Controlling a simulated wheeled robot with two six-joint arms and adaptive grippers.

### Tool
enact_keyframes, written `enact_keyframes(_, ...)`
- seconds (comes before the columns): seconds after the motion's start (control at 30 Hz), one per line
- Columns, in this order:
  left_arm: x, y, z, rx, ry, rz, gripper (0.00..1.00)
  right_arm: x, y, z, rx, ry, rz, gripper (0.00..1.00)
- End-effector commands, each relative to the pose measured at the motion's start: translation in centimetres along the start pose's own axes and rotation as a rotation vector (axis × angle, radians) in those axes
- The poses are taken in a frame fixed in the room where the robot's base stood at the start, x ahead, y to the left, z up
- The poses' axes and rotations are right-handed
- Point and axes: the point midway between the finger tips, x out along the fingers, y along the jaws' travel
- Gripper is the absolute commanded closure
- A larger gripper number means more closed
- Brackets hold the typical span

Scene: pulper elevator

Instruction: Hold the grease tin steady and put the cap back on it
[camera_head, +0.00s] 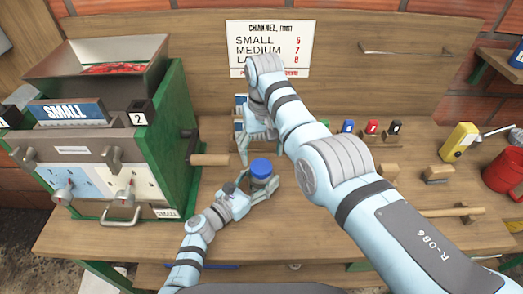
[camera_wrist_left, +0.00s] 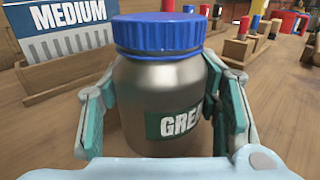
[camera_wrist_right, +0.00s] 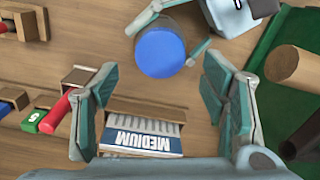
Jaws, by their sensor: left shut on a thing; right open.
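The grease tin (camera_wrist_left: 160,95) is a metallic jar with a green label, upright on the bench. The blue cap (camera_wrist_left: 158,32) sits level on its mouth; I cannot tell whether it is tightened. In the head view the cap (camera_head: 261,168) hides most of the tin. My left gripper (camera_wrist_left: 163,105) is shut around the tin's body, a finger on each side. My right gripper (camera_wrist_right: 160,80) is open and empty, behind the tin in the head view (camera_head: 258,146). In the right wrist view the cap (camera_wrist_right: 161,52) shows beyond its fingers, apart from them.
A green machine (camera_head: 150,150) with a wooden handle (camera_head: 210,160) stands left of the tin. A MEDIUM card (camera_wrist_right: 140,138) in a wooden holder stands behind the tin. Several coloured-top items line the bench's back right. A mallet (camera_head: 450,211) lies on the right.

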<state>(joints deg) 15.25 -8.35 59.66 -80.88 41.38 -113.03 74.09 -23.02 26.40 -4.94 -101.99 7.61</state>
Motion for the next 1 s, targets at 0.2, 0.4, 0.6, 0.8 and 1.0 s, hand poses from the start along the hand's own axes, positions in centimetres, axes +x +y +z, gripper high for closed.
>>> enact_keyframes(0.2, 0.0, 0.0, -0.1, -0.001, 0.002, 0.000, 1.00, -5.0, 0.6, -1.3, -0.028, 0.044, 0.035, 0.34)
enact_keyframes(0.4, 0.0, 0.0, -0.1, -0.001, 0.001, 0.000, 1.00, -3.3, 0.1, 0.1, -0.135, -0.020, 0.006, 0.34)
enact_keyframes(0.6, 0.0, 0.0, -0.1, 0.000, 0.001, 0.000, 1.00, -3.2, -0.1, -0.1, -0.157, -0.007, -0.002, 0.34)
enact_keyframes(0.8, 0.0, 0.0, -0.1, 0.000, 0.001, 0.001, 1.00, -2.9, -0.1, -0.1, -0.156, -0.007, -0.002, 0.34)
enact_keyframes(1.0, 0.0, 0.0, -0.1, 0.000, 0.001, 0.001, 1.00, -0.3, -0.1, 0.0, -0.155, -0.009, -0.002, 0.34)
